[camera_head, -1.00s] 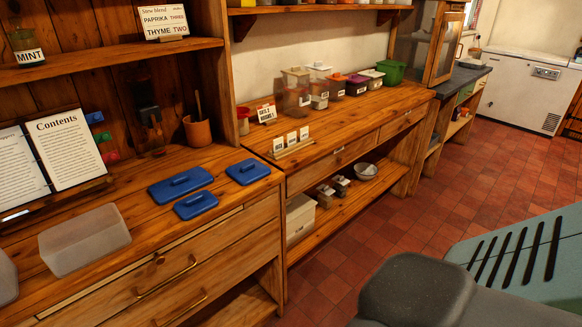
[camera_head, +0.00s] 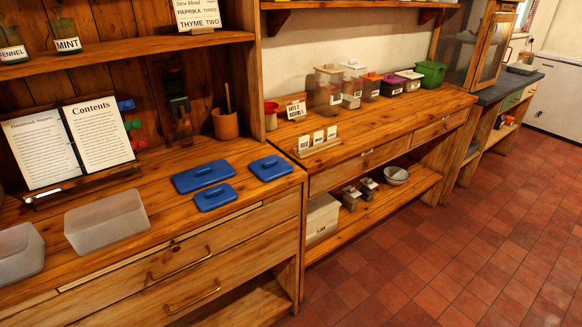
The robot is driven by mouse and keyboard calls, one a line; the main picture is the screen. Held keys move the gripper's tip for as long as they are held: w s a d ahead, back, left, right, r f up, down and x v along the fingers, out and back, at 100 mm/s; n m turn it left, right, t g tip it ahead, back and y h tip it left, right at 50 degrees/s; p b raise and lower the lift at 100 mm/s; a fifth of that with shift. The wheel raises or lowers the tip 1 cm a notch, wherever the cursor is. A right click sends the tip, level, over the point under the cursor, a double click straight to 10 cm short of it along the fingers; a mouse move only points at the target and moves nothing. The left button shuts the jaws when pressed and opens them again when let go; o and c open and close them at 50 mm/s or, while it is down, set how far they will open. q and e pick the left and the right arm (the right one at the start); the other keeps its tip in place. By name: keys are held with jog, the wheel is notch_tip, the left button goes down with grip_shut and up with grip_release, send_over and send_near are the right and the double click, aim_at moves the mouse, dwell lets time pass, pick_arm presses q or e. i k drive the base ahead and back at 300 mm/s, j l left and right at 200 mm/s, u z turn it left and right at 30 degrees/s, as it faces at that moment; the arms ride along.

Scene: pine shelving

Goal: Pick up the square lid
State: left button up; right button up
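The one at the right (camera_head: 270,168) looks nearest to square. A larger oblong lid (camera_head: 203,176) lies to its left, and a smaller oblong lid (camera_head: 215,197) lies in front of that one. The lids are apart from one another, with bare counter around them. Neither of my grippers is in view.
Two frosted containers, one in the middle (camera_head: 106,222) and one cut off at the left edge (camera_head: 18,253), stand on the counter. An open book (camera_head: 72,143), a terracotta pot (camera_head: 226,124) and a lower counter with jars (camera_head: 328,86) are nearby. The tiled floor (camera_head: 440,265) is clear.

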aim_at(268, 169)
jog(key=u, duration=1.55)
jog(key=i+l, duration=0.1)
jog(key=l, duration=1.25)
jog(key=i+l, duration=0.1)
jog(key=l, duration=1.25)
